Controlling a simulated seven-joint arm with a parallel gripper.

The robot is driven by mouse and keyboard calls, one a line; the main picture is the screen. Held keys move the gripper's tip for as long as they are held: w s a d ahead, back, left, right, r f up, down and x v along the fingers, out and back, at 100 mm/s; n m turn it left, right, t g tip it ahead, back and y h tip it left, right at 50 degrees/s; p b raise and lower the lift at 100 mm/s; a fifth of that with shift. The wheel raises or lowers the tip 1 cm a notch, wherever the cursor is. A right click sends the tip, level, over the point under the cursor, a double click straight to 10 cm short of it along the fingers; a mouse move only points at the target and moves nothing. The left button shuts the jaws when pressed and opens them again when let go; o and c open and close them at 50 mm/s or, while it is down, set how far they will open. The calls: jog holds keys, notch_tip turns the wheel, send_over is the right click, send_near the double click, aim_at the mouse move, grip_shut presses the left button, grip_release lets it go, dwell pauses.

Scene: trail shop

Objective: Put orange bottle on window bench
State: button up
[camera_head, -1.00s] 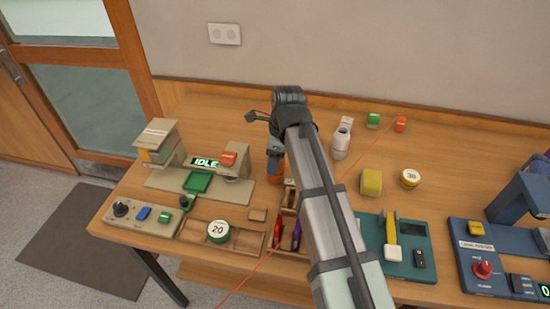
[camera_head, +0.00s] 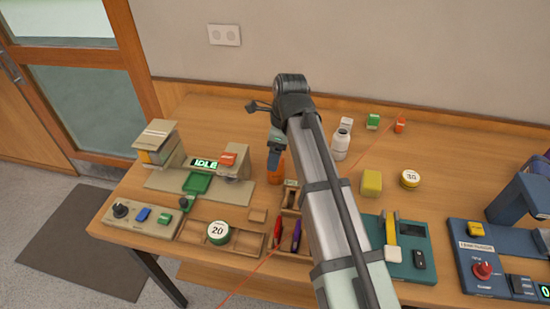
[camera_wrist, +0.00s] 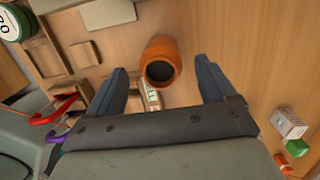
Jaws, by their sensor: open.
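The orange bottle (camera_head: 276,172) stands on the wooden bench, just behind the small wooden compartments, partly hidden by my gripper (camera_head: 273,152). In the wrist view, the orange bottle (camera_wrist: 161,50) is seen from above with a dark round opening or top. My gripper (camera_wrist: 161,66) is open. Its two blue-grey fingers lie left and right of the bottle in that view, with gaps on both sides. The fingers appear above or around the bottle's top; the exact height is unclear. I cannot identify a window bench in these views.
Near the bottle are a beige IDLE station (camera_head: 160,180), a wooden tray (camera_head: 240,240) and red and purple tools (camera_head: 278,230). A white bottle (camera_head: 341,143) and yellow block (camera_head: 371,183) stand right of my arm. Bare bench top lies behind the bottle.

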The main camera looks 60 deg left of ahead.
jog(key=r, duration=0.5)
jog(key=w+d+r, duration=0.1)
jog(key=r, duration=0.2)
jog(key=shift+r, duration=0.3)
